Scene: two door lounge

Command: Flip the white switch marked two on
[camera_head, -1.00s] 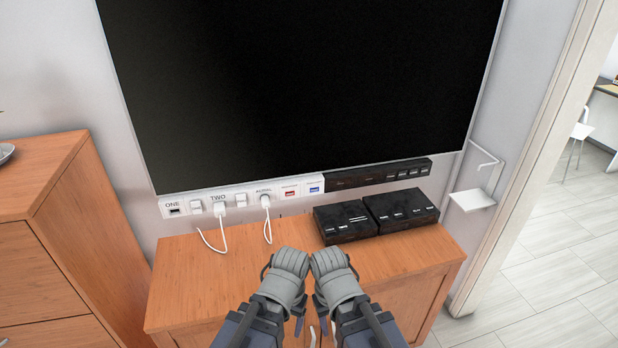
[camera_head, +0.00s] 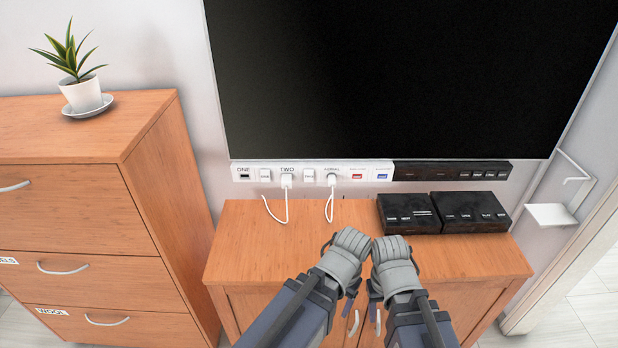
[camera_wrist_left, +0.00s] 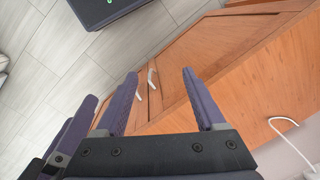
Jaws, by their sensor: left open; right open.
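A white socket strip (camera_head: 350,166) runs along the wall under the screen. White rocker switches sit on it: one (camera_head: 265,175) right of the socket marked ONE, and one (camera_head: 308,175) just right of the socket marked TWO, which holds a white plug (camera_head: 287,180). The rockers' positions are too small to tell. My left gripper (camera_head: 347,258) and right gripper (camera_head: 392,260) are side by side over the cabinet's front edge, below and to the right of the switches, touching neither. In the left wrist view, the left gripper's fingers (camera_wrist_left: 160,100) are apart and empty.
Two black boxes (camera_head: 445,212) stand on the low wooden cabinet (camera_head: 245,240). White cables hang from the plugs. A black strip (camera_head: 450,171) continues the panel on the right. A wooden drawer unit (camera_head: 70,190) with a plant (camera_head: 75,70) stands left, and a wall bracket (camera_head: 552,214) right.

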